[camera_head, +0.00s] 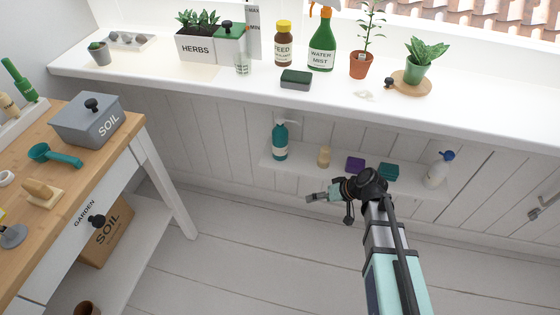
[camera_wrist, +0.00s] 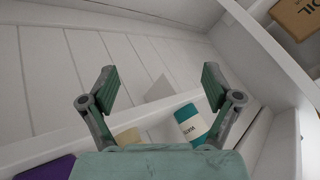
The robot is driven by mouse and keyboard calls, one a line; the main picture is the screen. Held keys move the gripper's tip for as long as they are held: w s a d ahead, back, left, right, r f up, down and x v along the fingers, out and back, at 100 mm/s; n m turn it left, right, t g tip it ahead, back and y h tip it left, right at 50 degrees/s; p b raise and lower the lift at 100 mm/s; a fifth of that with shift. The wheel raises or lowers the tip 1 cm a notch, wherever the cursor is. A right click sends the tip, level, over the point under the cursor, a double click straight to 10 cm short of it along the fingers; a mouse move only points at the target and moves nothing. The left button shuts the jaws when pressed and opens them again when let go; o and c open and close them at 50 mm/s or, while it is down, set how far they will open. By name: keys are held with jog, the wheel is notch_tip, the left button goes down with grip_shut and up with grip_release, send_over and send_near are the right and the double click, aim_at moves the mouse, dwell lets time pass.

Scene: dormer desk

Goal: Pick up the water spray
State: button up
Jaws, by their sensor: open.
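The water spray is a green bottle (camera_head: 321,55) with an orange trigger head and a "WATER MIST" label. It stands upright on the white windowsill at the top centre in the head view; its top is cut off by the frame edge. My gripper (camera_head: 316,197) is low, in front of the shelf under the sill, well below the bottle and apart from it. In the wrist view my gripper (camera_wrist: 160,88) has its two fingers spread with nothing between them. The green bottle is not in the wrist view.
Near the bottle are a brown FEED bottle (camera_head: 284,45), a terracotta pot (camera_head: 361,66) and a dark sponge (camera_head: 296,79). The low shelf holds a teal bottle (camera_head: 280,142), also in the wrist view (camera_wrist: 190,122), and a white blue-topped bottle (camera_head: 438,172). A wooden table (camera_head: 75,140) stands left.

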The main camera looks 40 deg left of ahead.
jog(key=a+r+n+y+b, duration=0.2)
jog(key=a+r+b, duration=0.15)
jog(key=a, duration=0.45)
jog(key=n+t+y+p, duration=0.2)
jog(key=n+y, duration=0.2)
send_near(286, 137)
jog(key=x, duration=0.3)
jog(key=s+f+x, duration=0.1)
jog(key=x, duration=0.1)
jog(key=shift+a+f, duration=0.1)
jog(key=shift+w+a+n+b, duration=0.3)
jog(key=shift+a, duration=0.45)
jog(key=shift+w+b+x, duration=0.15)
jog(key=shift+w+x, duration=0.05)
jog(key=shift+x, duration=1.3)
jog(key=shift+w+b+x, duration=0.15)
jog(key=shift+w+x, duration=0.05)
jog(key=shift+x, duration=1.35)
jog(key=c, duration=1.6)
jog(key=shift+s+r, duration=0.1)
jog(key=shift+r, duration=0.1)
jog(key=shift+c, duration=0.2)
